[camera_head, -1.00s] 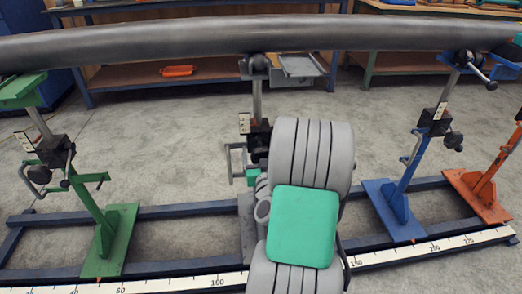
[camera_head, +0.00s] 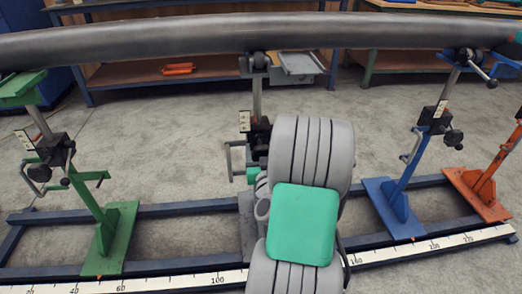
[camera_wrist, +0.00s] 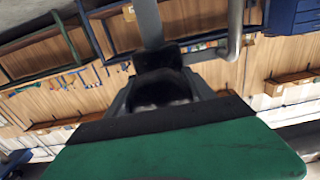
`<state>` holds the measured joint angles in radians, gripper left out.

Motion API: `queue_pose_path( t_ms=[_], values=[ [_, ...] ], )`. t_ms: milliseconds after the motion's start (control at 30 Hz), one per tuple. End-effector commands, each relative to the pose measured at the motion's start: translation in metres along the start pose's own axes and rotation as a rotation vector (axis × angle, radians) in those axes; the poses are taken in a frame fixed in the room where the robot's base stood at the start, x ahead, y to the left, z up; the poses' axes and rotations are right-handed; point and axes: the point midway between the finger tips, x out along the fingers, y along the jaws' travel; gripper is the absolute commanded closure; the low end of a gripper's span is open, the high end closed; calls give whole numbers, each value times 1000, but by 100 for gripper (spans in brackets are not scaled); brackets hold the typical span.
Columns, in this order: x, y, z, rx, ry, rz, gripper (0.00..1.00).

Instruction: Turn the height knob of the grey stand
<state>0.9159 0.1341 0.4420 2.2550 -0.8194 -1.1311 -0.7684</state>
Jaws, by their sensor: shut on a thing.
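The grey stand (camera_head: 257,98) stands in the middle of the head view, its roller head under the long dark pipe (camera_head: 190,42). Its black clamp block and bent crank handle (camera_head: 229,158) show left of my arm. In the wrist view a black knob (camera_wrist: 160,92) sits between the fingers of my gripper (camera_wrist: 162,78), which is shut on it. The grey post (camera_wrist: 148,22) rises behind the knob. In the head view my arm hides the knob and my gripper.
A green stand (camera_head: 112,225) is at the left; a blue stand (camera_head: 395,200) and an orange stand (camera_head: 482,190) are at the right. All stand on a dark rail frame with a white ruler (camera_head: 170,286). Workbenches (camera_head: 200,75) are behind. Grey floor lies between the stands.

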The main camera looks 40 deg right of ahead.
Motion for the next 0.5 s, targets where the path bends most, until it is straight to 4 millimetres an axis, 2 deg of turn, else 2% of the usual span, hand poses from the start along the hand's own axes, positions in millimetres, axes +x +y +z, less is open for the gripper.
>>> queue_pose_path(
  t_ms=[267,500],
  values=[
    [0,0,0,57,0,2,78],
    [0,0,-1,205,1,2,78]
  ],
)
